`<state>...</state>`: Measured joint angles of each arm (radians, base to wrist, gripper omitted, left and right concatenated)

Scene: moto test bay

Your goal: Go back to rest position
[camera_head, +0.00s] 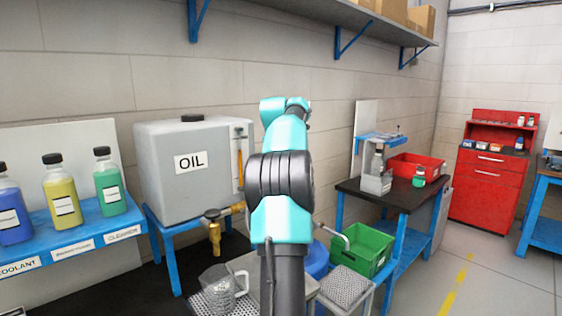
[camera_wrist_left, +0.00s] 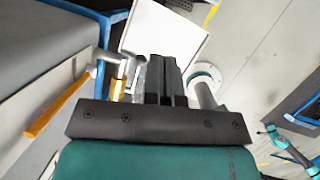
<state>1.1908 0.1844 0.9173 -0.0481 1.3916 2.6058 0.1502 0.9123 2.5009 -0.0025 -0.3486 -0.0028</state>
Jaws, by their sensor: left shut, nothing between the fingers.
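My left gripper (camera_wrist_left: 165,78) shows in the left wrist view, its dark fingers together with nothing between them. In the head view a teal and black arm of mine rises from the bottom middle and reaches away from me, between the oil tank (camera_head: 188,160) and the dark-topped workbench (camera_head: 352,188). The gripper at its far end cannot be made out there. My right gripper shows in neither view.
Blue, yellow and green bottles stand on a blue shelf (camera_head: 75,232) at left. A green bin (camera_head: 366,250) sits below the workbench. A red cabinet (camera_head: 486,190) stands far right; the floor before it is clear.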

